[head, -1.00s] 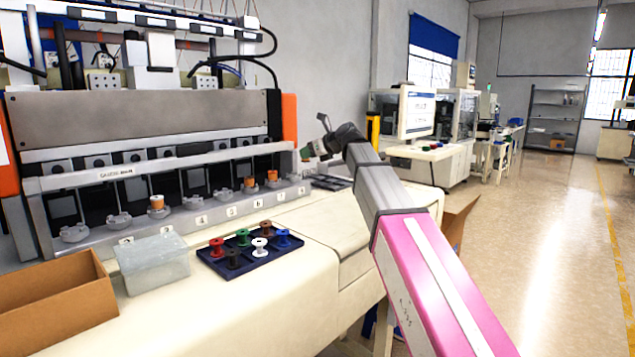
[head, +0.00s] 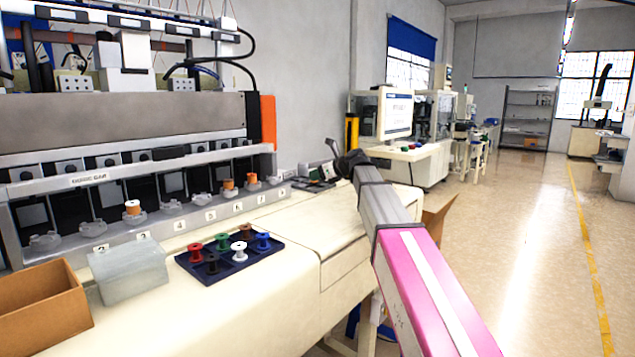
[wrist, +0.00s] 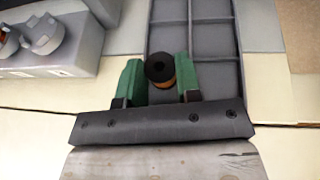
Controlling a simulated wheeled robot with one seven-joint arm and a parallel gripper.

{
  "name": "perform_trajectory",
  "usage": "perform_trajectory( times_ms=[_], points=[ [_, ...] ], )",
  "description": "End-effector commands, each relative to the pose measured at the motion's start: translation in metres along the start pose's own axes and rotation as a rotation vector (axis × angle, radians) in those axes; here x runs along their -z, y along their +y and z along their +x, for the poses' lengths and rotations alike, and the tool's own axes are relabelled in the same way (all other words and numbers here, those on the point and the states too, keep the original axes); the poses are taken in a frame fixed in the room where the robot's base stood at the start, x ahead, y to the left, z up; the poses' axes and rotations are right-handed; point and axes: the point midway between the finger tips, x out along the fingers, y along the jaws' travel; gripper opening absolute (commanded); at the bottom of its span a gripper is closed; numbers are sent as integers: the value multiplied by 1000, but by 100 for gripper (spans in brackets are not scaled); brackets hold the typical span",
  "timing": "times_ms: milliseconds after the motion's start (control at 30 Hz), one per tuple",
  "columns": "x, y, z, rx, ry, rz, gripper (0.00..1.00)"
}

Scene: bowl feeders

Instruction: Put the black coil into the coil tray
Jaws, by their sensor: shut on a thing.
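My gripper (wrist: 161,80) has green fingers on both sides of the black coil (wrist: 158,66) in the wrist view and is shut on it. The coil's black, round top with a centre hole faces the camera, and an orange-brown side shows below it. A dark grey tray with compartments (wrist: 190,43), likely the coil tray, lies behind the coil. The coil overlaps its left column near the close end; its height above the tray is unclear. In the head view my gripper (head: 322,170) is small, at the bench's far end, and the coil cannot be made out.
A dark blue tray (head: 213,277) holds several coloured spools on the bench. A translucent box (head: 130,272) and a cardboard box (head: 40,308) stand left of it. The winding machine (head: 130,120) lines the back, with orange coils on some stations.

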Motion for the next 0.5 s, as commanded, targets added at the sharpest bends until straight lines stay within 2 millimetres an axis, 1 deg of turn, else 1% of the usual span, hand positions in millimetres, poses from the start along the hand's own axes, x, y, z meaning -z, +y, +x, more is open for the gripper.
perform_trajectory(
  times_ms=[33,100,167,500],
  points=[
    [8,1,3,0,0,1,9],
    [17,1,7,-1,0,1,9],
    [21,1,8,-1,0,1,9],
    [23,0,10,0,0,0,9]
  ],
)
